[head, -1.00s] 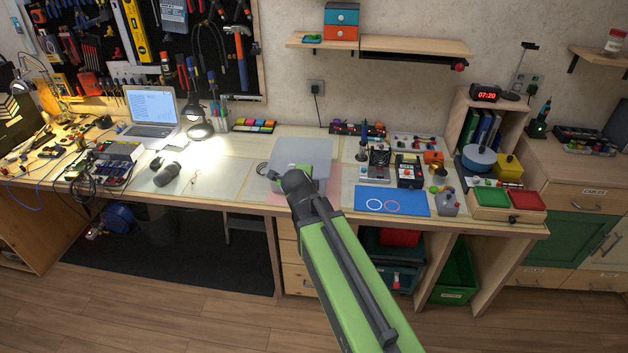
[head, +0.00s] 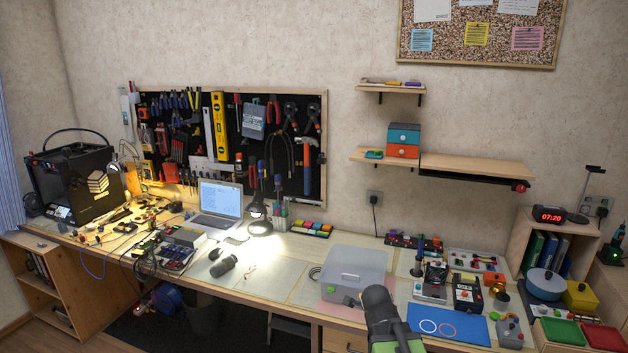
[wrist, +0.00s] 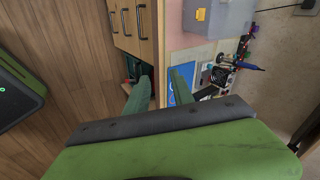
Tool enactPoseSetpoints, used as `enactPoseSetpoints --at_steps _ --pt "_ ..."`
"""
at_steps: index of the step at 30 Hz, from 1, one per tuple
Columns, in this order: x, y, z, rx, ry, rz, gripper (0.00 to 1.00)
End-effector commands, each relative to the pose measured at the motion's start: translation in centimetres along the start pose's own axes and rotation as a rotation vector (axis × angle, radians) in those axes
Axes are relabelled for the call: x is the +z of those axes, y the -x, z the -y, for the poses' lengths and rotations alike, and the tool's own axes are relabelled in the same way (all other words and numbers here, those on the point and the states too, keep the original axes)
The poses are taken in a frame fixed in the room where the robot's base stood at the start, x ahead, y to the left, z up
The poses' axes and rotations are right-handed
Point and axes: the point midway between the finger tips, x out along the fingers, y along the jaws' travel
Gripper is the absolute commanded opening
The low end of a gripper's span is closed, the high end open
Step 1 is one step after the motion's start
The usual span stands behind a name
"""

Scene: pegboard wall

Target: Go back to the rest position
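My gripper (wrist: 160,88) shows in the wrist view with its two greenish fingers apart. Between them I see the blue mat and the desk edge, and nothing is held. In the head view only my green arm and its dark joint (head: 380,308) show at the bottom, in front of the desk. The fingers are not seen there. A grey closed box (head: 354,272) with a handle and a green latch stands on the desk just behind the arm. It also shows in the wrist view (wrist: 222,18), apart from the fingers.
Small devices, a blue pot (head: 545,283) and green and red trays (head: 567,331) crowd the desk's right side. A laptop (head: 220,204) and lamp stand left. Shelves hang above. Wooden drawers (wrist: 148,30) are below the desk.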

Motion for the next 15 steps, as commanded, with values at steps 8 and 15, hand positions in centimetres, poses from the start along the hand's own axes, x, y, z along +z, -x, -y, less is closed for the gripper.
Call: enactPoseSetpoints --at_steps 8,15 --pt "0.0 1.4 -8.4 0.278 0.752 0.221 0.29" --pt "1.7 4.0 -13.3 0.315 1.449 0.559 0.29"
